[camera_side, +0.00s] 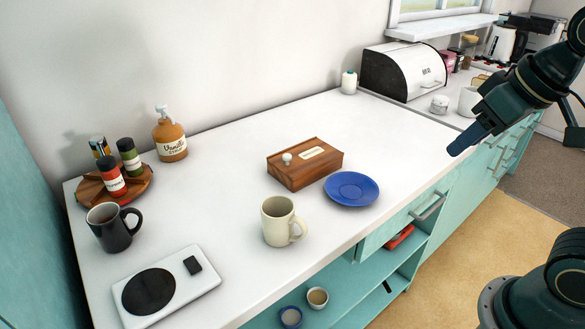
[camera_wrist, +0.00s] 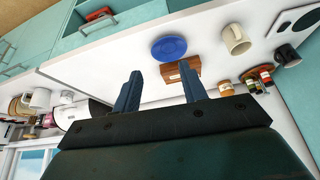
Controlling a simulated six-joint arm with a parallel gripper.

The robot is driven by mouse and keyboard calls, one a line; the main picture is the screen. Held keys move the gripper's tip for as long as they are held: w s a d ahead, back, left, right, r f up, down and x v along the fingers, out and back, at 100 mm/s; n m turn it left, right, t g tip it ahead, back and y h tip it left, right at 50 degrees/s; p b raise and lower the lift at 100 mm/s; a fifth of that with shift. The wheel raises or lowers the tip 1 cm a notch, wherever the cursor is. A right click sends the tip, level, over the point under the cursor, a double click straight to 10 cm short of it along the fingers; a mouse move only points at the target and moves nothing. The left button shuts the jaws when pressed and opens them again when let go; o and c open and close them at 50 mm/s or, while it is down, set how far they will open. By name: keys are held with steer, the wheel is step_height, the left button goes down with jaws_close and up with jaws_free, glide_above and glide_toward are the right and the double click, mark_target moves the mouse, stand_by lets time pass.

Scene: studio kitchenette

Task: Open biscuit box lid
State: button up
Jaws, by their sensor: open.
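The wooden biscuit box (camera_side: 304,164) sits on the white counter with its lid closed. A small white knob (camera_side: 287,158) and a pale label are on its top. In the wrist view the box (camera_wrist: 181,71) shows between and beyond my fingers, its knob hidden or too small to make out. My gripper (camera_side: 464,142) is in the air to the right of the box, beyond the counter's front edge and apart from it. In the wrist view my gripper (camera_wrist: 161,84) is open, with nothing between its two blue fingers.
A blue plate (camera_side: 352,188) lies close to the box's right side. A cream mug (camera_side: 279,222) stands in front of the box. A dark mug (camera_side: 112,228), a spice tray (camera_side: 138,187) and a syrup bottle (camera_side: 169,138) are at left.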

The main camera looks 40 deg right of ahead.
mark_target(287, 155)
steer(key=w+a+r+m+g+h, duration=0.1)
steer(key=w+a+m, duration=0.2)
steer(key=w, duration=0.9)
steer(key=w+a+r+m+g+h, duration=0.1)
steer(key=w+a+m, duration=0.25)
steer(key=w, duration=0.85)
steer(key=w+a+f+m+h, duration=0.1)
steer(key=w+a+f, duration=0.4)
steer(key=w+a, duration=0.1)
steer(key=shift+w+a+f+m, duration=0.2)
steer(key=shift+w+f+m, duration=0.15)
steer(key=shift+w, duration=0.15)
steer(key=shift+d+f, duration=0.1)
steer(key=x, duration=1.3)
steer(key=shift+f, duration=0.3)
steer(key=shift+d, duration=0.1)
jaws_close()
